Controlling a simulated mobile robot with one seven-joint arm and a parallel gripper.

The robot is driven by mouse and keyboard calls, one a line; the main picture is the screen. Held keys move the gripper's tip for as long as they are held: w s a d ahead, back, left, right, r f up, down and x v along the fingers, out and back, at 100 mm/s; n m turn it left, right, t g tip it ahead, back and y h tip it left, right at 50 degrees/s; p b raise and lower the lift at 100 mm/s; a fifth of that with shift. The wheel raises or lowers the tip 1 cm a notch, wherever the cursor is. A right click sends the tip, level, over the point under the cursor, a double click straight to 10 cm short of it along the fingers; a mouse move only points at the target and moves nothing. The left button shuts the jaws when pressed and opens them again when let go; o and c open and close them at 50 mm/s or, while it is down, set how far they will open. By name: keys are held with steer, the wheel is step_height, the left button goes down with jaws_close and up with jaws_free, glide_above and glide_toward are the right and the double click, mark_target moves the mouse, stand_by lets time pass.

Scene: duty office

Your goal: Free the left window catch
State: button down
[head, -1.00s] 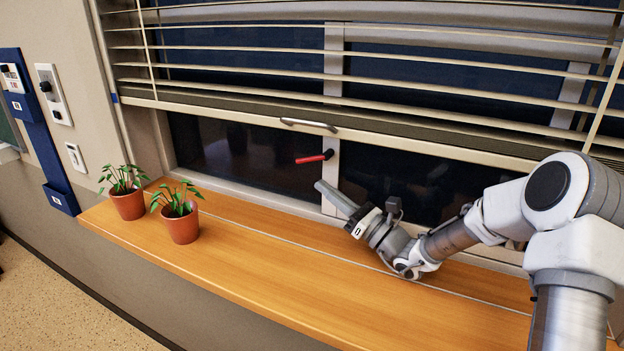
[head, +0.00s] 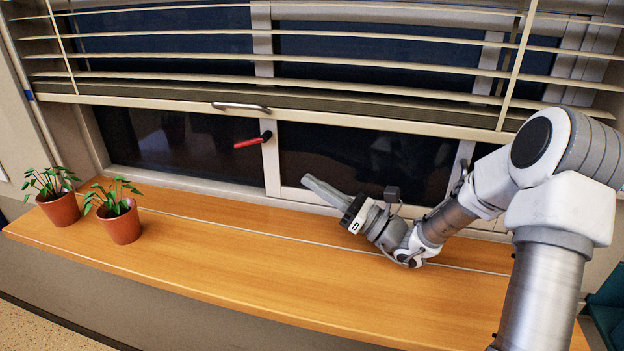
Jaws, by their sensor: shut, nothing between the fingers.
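The left window catch is a red handle (head: 252,141) on the window frame's upright, below the blind. It lies nearly level, pointing left from its dark pivot. My gripper (head: 308,182) is shut and empty. Its tips point up and left, to the right of the catch and lower, apart from it. They are in front of the dark pane just right of the upright. No other catch is clear in view.
The slatted blind (head: 370,112) hangs partly lowered, its bottom rail above the catch. Two potted plants (head: 120,222) (head: 60,208) stand at the left of the wooden sill (head: 250,265). The sill between them and my arm is clear.

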steer(key=s+a+f+n+g+h+p, duration=0.1)
steer(key=s+a+n+g+h, duration=0.4)
steer(key=s+n, duration=0.4)
steer(key=s+a+f+n+g+h, duration=0.1)
steer(key=s+a+n+g+h, duration=0.2)
steer(key=s+a+n+g, duration=0.6)
steer(key=s+d+r+n+t+h, duration=0.2)
steer(key=s+d+h, duration=0.1)
steer(key=d, duration=0.4)
steer(key=s+d+r+n+t+h, duration=0.2)
steer(key=s+d+t+h, duration=0.1)
steer(key=d, duration=0.4)
steer(key=s+d+r+n+t+h+p, duration=0.1)
steer(key=s+d+r+n+t+h, duration=0.1)
steer(key=d, duration=0.6)
steer(key=s+n+h, duration=0.1)
steer(key=h, duration=0.1)
steer(key=shift+s+t+h, duration=0.4)
steer(key=shift+a, duration=0.1)
